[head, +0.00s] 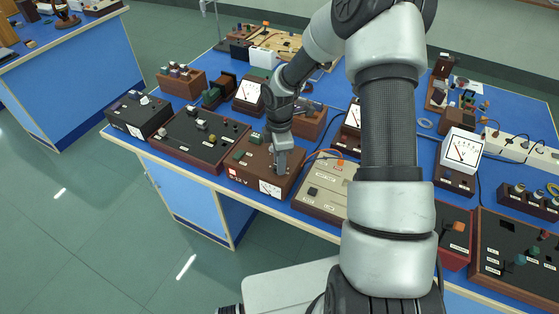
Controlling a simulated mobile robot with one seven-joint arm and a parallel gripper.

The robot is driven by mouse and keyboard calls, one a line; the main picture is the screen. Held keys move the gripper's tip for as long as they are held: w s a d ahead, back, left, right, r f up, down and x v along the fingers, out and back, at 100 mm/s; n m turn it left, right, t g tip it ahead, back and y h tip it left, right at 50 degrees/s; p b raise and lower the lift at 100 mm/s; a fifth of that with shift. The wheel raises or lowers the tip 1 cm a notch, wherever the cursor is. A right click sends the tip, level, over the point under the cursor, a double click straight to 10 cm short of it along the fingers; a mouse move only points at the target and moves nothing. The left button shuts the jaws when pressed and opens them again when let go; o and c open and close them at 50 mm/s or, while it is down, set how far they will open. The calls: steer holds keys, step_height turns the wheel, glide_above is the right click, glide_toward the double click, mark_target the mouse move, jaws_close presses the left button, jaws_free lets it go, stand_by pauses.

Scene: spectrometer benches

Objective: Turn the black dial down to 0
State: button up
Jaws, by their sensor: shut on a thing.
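My gripper (281,165) points down at the top of a brown box (246,172) on the blue bench. Its fingers are closed on a small dark part on the box top, seemingly the black dial, which the fingers mostly hide. The dial's pointer and scale cannot be read from here.
A dark brown panel box (190,140) with knobs stands close on the left. A beige box (318,200) with an orange wire stands close on the right. A meter (248,92) stands behind. My arm hides part of the bench.

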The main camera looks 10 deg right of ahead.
stand_by(0.3)
steer(key=o, duration=1)
steer(key=shift+o, duration=0.2)
step_height(320, 180, up, 18)
steer(key=shift+f, duration=0.25)
